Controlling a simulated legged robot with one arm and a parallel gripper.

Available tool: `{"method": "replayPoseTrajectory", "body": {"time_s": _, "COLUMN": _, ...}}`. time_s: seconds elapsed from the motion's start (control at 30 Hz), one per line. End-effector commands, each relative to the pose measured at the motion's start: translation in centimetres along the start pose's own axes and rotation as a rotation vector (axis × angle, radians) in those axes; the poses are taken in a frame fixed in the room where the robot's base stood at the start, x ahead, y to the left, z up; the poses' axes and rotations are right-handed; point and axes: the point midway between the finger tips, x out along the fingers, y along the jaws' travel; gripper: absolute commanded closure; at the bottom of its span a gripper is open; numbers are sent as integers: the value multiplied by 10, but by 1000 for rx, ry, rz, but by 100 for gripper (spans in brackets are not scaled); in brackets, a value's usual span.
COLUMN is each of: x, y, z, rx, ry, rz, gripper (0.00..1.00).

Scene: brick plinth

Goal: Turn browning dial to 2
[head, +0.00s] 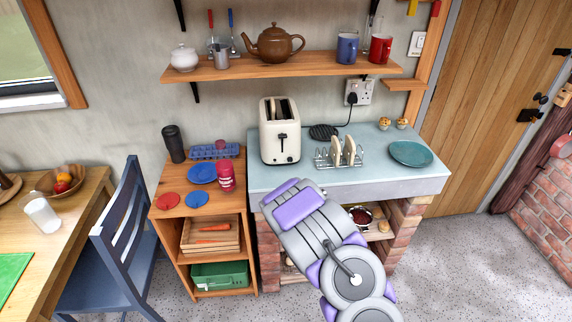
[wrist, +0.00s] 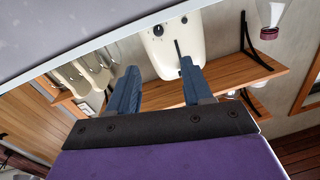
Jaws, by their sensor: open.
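The cream toaster (head: 280,143) stands upright on the pale blue worktop, with bread-slot openings on top and a dark lever on its front. In the wrist view, which looks upside down, the toaster's front (wrist: 171,52) lies beyond my fingers. A dark slot runs down it, and a small round dial-like knob (wrist: 158,30) shows beside the slot. Its pointer setting is too small to read. My gripper (wrist: 159,66) is open and empty, its two blue fingers apart and pointing toward the toaster front. In the head view my arm reaches toward the worktop and hides the gripper.
A toast rack (head: 339,153) with slices stands right of the toaster, and a teal plate (head: 410,153) lies further right. A socket with a plugged cord (head: 352,98) is behind. A shelf (head: 290,68) with a teapot hangs above. A wooden unit (head: 199,212) holding dishes stands left.

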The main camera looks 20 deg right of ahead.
Motion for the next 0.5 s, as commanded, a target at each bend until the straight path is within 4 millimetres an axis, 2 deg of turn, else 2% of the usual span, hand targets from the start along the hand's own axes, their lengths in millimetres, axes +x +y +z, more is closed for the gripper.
{"method": "replayPoseTrajectory", "body": {"time_s": 0.5, "x": 69, "y": 0, "z": 1, "rx": 1, "ry": 3, "rz": 0, "gripper": 50}}
